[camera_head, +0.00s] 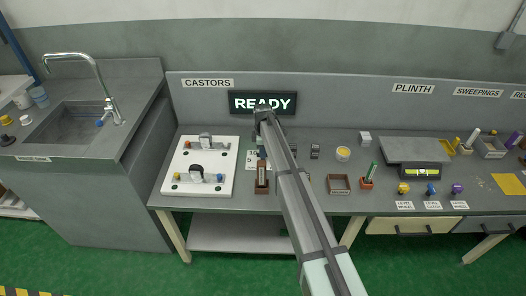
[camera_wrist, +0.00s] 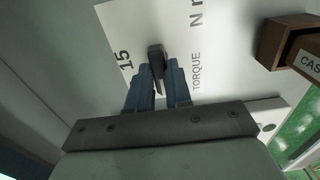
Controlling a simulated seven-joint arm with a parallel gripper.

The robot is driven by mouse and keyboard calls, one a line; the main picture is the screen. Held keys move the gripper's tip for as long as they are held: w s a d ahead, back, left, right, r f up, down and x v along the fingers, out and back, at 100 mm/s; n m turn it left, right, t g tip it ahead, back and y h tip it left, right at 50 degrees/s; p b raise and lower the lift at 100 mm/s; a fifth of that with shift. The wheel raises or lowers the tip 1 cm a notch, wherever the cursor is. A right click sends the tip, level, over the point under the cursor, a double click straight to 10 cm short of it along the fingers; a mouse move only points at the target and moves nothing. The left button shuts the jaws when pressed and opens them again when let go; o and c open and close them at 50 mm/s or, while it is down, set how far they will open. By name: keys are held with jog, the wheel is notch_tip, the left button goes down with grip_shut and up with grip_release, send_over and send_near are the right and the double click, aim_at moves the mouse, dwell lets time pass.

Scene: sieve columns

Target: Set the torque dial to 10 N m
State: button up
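The torque dial's card (camera_wrist: 125,20) is white and shows in the wrist view, with "15", "TORQUE" and part of "N m" readable. The dial's dark knob (camera_wrist: 156,50) stands on this card. My gripper (camera_wrist: 161,68) is at the knob, with one blue-grey finger on each side, and looks shut on it. The fingers hide part of the card, so I cannot read the setting. In the head view the left edge of the card (camera_head: 250,158) shows "10" and "5"; my arm covers the knob there.
A brown open box (camera_wrist: 285,40) with a label stands close to the right of the card in the wrist view. In the head view a white board (camera_head: 180,158) with fittings lies left of the card. A sign (camera_head: 262,102) behind reads "READY". Another brown tray (camera_head: 340,184) sits right of my arm.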

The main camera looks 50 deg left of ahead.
grip_shut()
jog(key=shift+m, duration=0.4)
jog(key=m, duration=0.3)
jog(key=shift+m, duration=0.3)
jog(key=m, duration=0.4)
jog(key=shift+m, duration=0.3)
jog(key=o, duration=0.5)
grip_release()
